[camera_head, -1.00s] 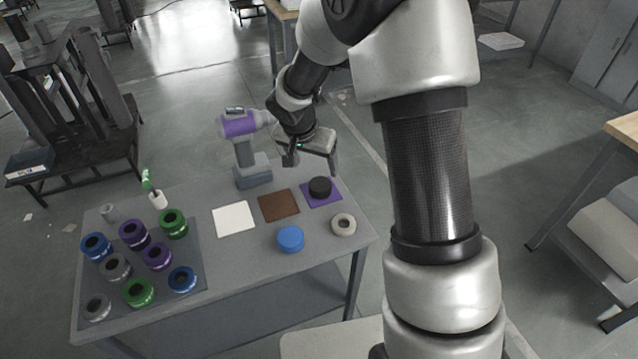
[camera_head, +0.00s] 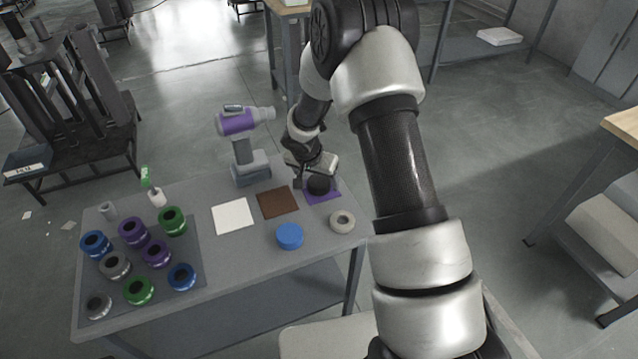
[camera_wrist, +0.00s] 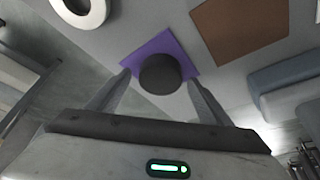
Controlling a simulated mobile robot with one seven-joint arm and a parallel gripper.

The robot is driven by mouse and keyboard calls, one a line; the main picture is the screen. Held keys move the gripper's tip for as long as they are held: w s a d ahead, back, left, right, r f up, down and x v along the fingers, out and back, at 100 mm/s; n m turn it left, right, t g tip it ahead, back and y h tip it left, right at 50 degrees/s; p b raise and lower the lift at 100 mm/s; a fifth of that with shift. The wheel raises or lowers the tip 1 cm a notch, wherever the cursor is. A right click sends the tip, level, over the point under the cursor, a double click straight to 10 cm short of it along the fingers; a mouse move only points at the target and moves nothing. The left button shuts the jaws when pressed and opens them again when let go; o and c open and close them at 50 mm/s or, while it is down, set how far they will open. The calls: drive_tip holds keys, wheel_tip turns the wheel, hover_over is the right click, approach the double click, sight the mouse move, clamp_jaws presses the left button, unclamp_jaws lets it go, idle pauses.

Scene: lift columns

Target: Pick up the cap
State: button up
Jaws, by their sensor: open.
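A round black cap (camera_head: 319,184) sits on a purple square (camera_head: 332,195) at the table's right part. In the wrist view the cap (camera_wrist: 160,72) lies between and just beyond the fingertips, with the purple square (camera_wrist: 160,45) under it. My gripper (camera_head: 308,180) is open, close above the cap and partly covering it in the head view. In the wrist view its two fingers (camera_wrist: 158,82) stand either side of the cap. I cannot tell if they touch it.
A brown square (camera_head: 277,202), a white square (camera_head: 233,216), a blue round piece (camera_head: 290,236) and a pale ring (camera_head: 342,221) lie nearby. A purple and grey drill (camera_head: 240,150) stands behind. Several coloured rings rest on a dark mat (camera_head: 190,290) at left.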

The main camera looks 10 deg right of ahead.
sight(318, 182)
drive_tip(key=c, duration=1.2)
drive_tip(key=shift+o, duration=0.2)
wheel_tip(318, 182, up, 12)
drive_tip(key=p, duration=0.1)
